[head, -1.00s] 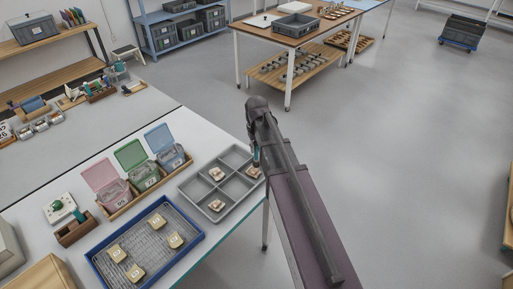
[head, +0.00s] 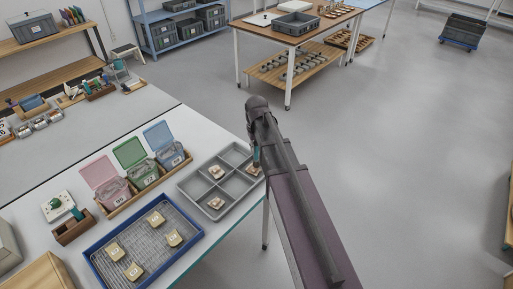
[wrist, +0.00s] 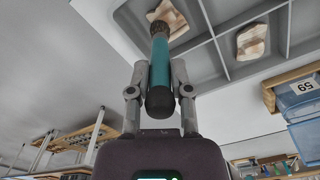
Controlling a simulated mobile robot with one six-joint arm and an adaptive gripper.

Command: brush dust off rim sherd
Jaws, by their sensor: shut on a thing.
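My gripper (head: 256,149) is shut on a brush with a teal handle (wrist: 160,65), seen between the two fingers in the wrist view. The dark bristle end is over a cream and brown sherd (wrist: 170,15) and hides part of it; I cannot tell whether they touch. In the head view this sherd (head: 253,171) lies in the right compartment of a grey divided tray (head: 232,187). Two more sherds lie in other compartments, one at the back left (head: 216,171) and one at the front (head: 215,203).
A blue tray (head: 190,221) with several labelled tan pieces is at the front. Pink, green and blue lidded boxes (head: 143,174) stand in a wooden rack behind. A small white device (head: 57,205) is at left. Open floor lies right of the table edge.

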